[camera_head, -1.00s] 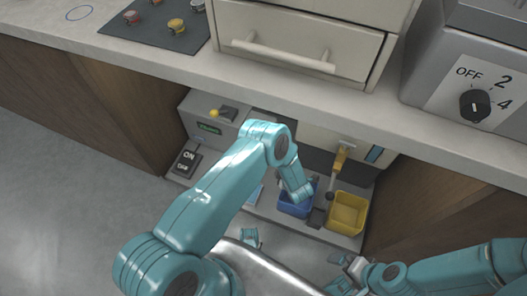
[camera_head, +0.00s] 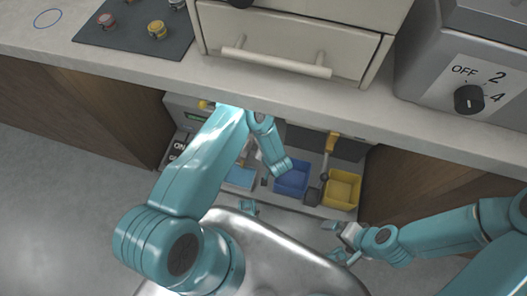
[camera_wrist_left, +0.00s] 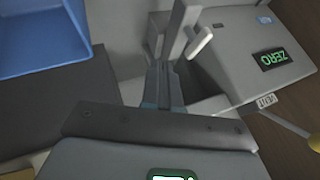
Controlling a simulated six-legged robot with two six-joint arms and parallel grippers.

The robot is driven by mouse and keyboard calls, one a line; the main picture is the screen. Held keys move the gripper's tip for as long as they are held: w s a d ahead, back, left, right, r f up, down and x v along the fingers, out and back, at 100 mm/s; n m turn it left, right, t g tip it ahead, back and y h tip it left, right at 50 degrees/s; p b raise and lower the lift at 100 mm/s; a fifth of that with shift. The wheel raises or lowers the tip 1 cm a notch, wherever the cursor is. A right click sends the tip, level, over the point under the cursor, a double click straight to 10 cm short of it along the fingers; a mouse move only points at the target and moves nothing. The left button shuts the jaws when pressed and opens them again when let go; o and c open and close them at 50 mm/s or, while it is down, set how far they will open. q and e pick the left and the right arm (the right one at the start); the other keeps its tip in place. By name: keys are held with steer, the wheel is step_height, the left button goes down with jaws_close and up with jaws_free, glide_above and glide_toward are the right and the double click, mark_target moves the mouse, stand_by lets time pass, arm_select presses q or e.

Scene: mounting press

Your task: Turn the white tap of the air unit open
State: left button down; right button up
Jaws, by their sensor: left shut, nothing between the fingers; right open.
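A short white bar (camera_wrist_left: 200,42), seemingly the white tap, shows in the left wrist view beside a grey upright piece. A grey box with a green "ZERO" display (camera_wrist_left: 285,58) is just right of it. I cannot tell which housing the bar belongs to. My left gripper (camera_wrist_left: 163,75) is shut and empty, its fingers pointing up the picture, a little left of and below the bar. I cannot tell whether it touches anything. In the head view the left fingers and the tap are not clearly visible behind my arm. My right gripper (camera_head: 340,240) is open and empty, low at right of centre.
The counter overhangs the low shelf my left arm reaches into. On the shelf are a blue bin (camera_head: 292,179), a yellow bin (camera_head: 342,189) and a yellow-handled tool (camera_head: 331,143). A yellow-tipped lever (camera_wrist_left: 297,127) sticks out at right. Wooden cabinet sides (camera_head: 410,165) bound the recess.

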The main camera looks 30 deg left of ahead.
arm_select(q)
steer(key=w+a+f+b, duration=0.2)
steer(key=a+f, duration=0.2)
steer(key=a, duration=0.2)
steer(key=shift+a, duration=0.2)
steer(key=shift+f, duration=0.1)
